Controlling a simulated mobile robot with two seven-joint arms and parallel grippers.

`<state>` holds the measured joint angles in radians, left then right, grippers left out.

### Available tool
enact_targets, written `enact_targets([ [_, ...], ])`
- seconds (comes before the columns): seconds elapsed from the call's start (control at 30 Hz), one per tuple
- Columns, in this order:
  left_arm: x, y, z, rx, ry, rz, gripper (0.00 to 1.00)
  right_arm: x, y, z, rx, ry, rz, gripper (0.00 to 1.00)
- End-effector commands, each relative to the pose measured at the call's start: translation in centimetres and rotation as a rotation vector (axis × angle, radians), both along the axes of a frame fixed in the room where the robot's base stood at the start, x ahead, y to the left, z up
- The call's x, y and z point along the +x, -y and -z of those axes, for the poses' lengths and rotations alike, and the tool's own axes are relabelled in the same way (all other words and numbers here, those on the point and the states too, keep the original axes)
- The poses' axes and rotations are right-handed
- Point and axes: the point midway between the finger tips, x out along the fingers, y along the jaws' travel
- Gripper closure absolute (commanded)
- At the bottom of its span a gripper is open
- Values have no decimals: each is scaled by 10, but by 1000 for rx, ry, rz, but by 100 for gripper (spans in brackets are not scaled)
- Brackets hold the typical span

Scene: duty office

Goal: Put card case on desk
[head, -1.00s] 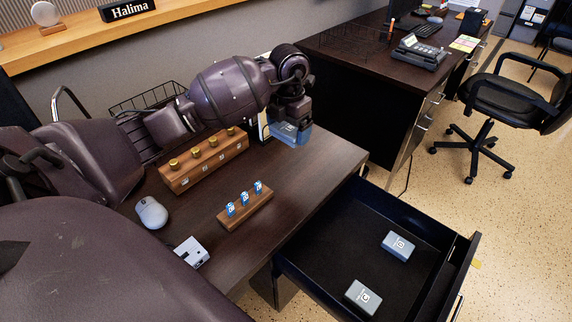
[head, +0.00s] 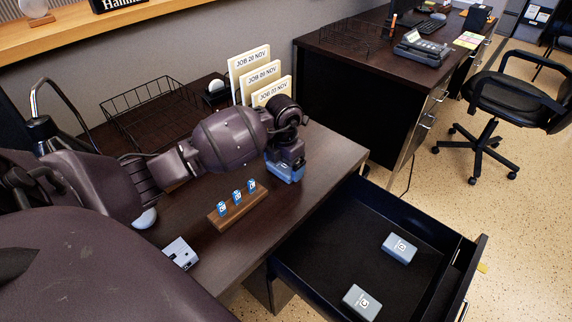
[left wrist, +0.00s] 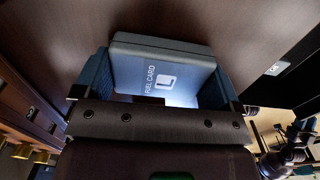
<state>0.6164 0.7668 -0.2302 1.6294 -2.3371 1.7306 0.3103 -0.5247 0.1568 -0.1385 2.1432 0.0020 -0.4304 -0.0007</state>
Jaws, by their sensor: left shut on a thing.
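A dark blue-grey card case (left wrist: 150,71) marked FUEL CARD fills the middle of the left wrist view. It lies between the blue finger pads of my left gripper (head: 284,174), which is shut on it. In the head view the gripper points down over the right part of the dark wooden desk (head: 325,160), and my arm mostly hides the case. I cannot tell whether the case touches the desk top.
The open drawer (head: 340,235) holds a blue case (head: 399,248) and a grey case (head: 361,302). A wooden stand with blue tags (head: 237,208) sits left of the gripper. Job folders (head: 258,75) and a wire tray (head: 155,108) stand behind. The desk's right front corner is bare.

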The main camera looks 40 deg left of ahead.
Motion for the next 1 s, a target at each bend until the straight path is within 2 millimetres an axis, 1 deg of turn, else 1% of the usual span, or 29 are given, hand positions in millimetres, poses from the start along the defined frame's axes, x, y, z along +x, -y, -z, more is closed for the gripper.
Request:
enact_targets([
  [0.23, 1, -1, 0, 2, 5, 0, 34, 4, 0, -6, 0, 15, -1, 65],
  [0.4, 1, -1, 4, 2, 2, 0, 34, 4, 0, -5, 0, 14, -2, 65],
  [0.43, 1, 0, 4, 2, 2, 0, 9, 4, 0, -5, 0, 14, -2, 65],
  [0.5, 1, 0, 3, 1, 3, 0, 0, 4, 0, -5, 0, 14, -2, 65],
  [0.77, 1, 0, 1, 1, 4, -1, 0, 4, 0, -3, 0, 9, -1, 65],
  [0.87, 1, -1, -8, 2, 7, 0, 0, 4, -1, -5, 0, 12, -2, 65],
  [0.97, 2, -1, -24, 4, 10, -1, 0, 7, -1, -9, 1, 21, -2, 65],
  [1.0, 2, -1, -31, 4, 11, 0, 0, 8, -1, -12, 1, 26, -3, 65],
])
